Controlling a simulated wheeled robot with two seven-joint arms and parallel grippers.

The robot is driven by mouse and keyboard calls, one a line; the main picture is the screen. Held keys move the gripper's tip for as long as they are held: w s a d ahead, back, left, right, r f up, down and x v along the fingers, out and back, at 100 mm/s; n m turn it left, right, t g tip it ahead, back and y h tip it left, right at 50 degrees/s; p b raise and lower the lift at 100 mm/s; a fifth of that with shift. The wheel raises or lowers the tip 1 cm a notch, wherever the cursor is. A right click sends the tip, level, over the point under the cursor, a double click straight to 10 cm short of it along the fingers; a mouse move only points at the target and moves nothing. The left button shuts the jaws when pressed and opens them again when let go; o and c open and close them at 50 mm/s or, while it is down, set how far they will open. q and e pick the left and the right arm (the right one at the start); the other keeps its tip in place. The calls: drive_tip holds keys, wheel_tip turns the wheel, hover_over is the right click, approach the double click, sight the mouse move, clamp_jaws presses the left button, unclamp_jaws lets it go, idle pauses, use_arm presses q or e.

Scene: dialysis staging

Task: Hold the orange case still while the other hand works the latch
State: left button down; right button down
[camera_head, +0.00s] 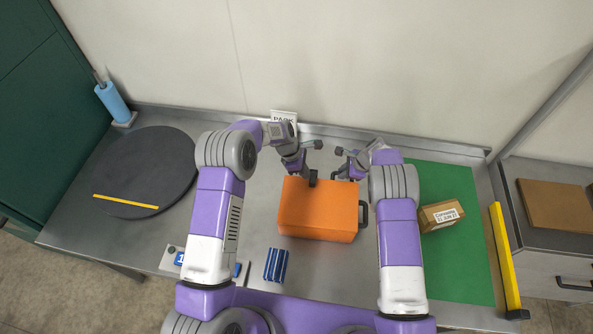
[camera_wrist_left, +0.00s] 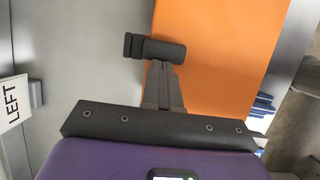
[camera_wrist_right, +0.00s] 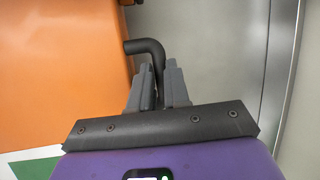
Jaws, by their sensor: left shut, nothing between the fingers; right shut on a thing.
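The orange case (camera_head: 318,212) lies on the steel table between my arms, with a dark handle (camera_head: 363,213) on its right side. A dark latch bar (camera_wrist_left: 156,48) sits at its far edge. My left gripper (camera_wrist_left: 161,72) is shut and empty, its fingertips right beside the latch bar; whether they touch is unclear. In the head view the right gripper (camera_head: 346,173) is at the case's far right corner.
A green mat (camera_head: 460,275) with a cardboard box (camera_head: 440,216) lies right of the case. A dark round disc (camera_head: 140,172) is at the left. Blue striped items (camera_head: 276,265) lie near the front edge. A sign (camera_head: 284,117) stands at the back wall.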

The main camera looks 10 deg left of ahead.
use_arm(q)
drive_tip(key=shift+s+f, duration=0.1)
use_arm(e)
drive_tip(key=shift+a, duration=0.1)
use_arm(q)
drive_tip(key=shift+a, duration=0.3)
drive_tip(key=a, duration=0.3)
drive_tip(key=v, duration=1)
drive_tip(key=shift+a, duration=0.2)
use_arm(e)
drive_tip(key=c, duration=0.8)
unclamp_jaws()
drive_tip(key=shift+p+v, duration=2.3)
drive_tip(key=shift+v, duration=1.75)
use_arm(q)
wheel_tip(320, 180, up, 5)
drive_tip(key=shift+f, duration=0.1)
